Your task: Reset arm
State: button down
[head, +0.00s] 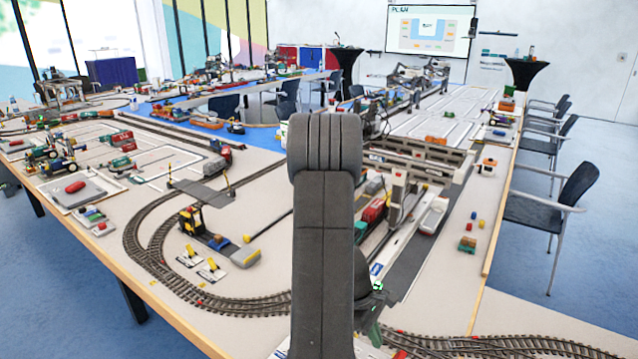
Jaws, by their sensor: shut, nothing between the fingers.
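My own arm stands upright in the middle of the head view, its dark grey links folded close to the camera. My gripper (376,292) shows only in part, at the right side of the lower arm link, over the near part of the layout. It is shut and holds nothing. The arm link hides most of it.
A large model railway table (262,160) spreads around the arm. Curved track (150,250) and a small yellow forklift (192,220) lie to the left. A gantry model (397,195) stands close on the right. Chairs (560,205) line the right side over blue floor.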

jog(key=shift+w+a+f+g+h, duration=0.3)
jog(key=shift+a+f+g+h, duration=0.15)
jog(key=shift+h, duration=0.15)
jog(key=shift+w+a+f+g+h, duration=0.25)
jog(key=shift+a+f+g+h, duration=0.15)
jog(key=shift+h, duration=0.2)
jog(key=w+a, duration=0.1)
jog(key=w+a+f, duration=0.1)
jog(key=shift+a+b, duration=0.35)
jog(key=shift+a, duration=0.05)
jog(key=shift+p+v, duration=0.75)
jog(key=shift+v, duration=0.4)
jog(key=shift+w+a+r+p, duration=0.2)
jog(key=shift+a+r+p, duration=0.15)
jog(key=shift+a+r, duration=0.15)
jog(key=shift+d, duration=0.1)
